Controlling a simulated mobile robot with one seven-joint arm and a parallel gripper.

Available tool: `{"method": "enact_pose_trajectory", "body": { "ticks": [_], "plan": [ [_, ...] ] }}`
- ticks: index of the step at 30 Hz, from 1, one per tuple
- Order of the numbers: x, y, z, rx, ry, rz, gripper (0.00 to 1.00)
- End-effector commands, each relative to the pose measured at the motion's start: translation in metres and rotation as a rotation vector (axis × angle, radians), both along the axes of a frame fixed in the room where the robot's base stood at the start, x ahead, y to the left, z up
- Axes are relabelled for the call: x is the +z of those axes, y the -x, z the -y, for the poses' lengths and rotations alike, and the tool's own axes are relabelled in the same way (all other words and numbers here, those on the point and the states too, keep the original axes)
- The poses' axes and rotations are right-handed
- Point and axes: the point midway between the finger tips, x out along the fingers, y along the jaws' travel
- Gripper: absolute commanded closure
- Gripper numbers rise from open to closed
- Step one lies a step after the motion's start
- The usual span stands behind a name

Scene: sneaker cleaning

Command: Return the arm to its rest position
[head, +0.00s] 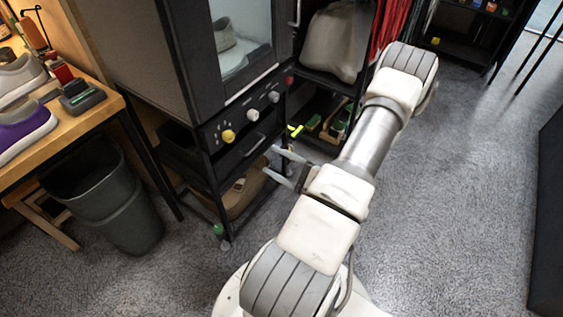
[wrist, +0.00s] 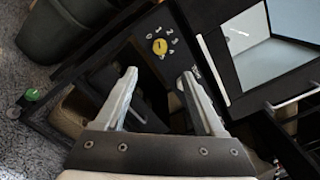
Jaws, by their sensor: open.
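My gripper (head: 274,160) is open and empty in the head view. Its two grey fingers point left toward the lower front of the dark cabinet (head: 140,50). In the wrist view my gripper (wrist: 155,95) shows both fingers spread apart with nothing between them. The cabinet's yellow knob (wrist: 159,46) shows beyond the fingertips. My white arm reaches forward over the floor, then folds back toward the cabinet. I cannot tell the exact gap between the fingertips and the cabinet.
The cabinet has a glass window (head: 240,40) and stands on a black wheeled frame. Carpet (head: 450,200) is clear right of my arm. A dark panel (head: 549,220) borders the right edge.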

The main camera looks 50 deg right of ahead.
Motion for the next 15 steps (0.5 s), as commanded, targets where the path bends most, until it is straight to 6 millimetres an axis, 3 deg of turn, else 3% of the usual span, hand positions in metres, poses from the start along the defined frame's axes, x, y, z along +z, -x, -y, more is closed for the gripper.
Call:
{"method": "enact_pose_trajectory", "body": {
  "ticks": [6, 15],
  "plan": [
    [0.0, 0.016, 0.001, 0.0, 0.0, 0.001, 0.29],
    [0.0, 0.017, 0.001, 0.001, 0.0, 0.001, 0.29]
  ]
}}
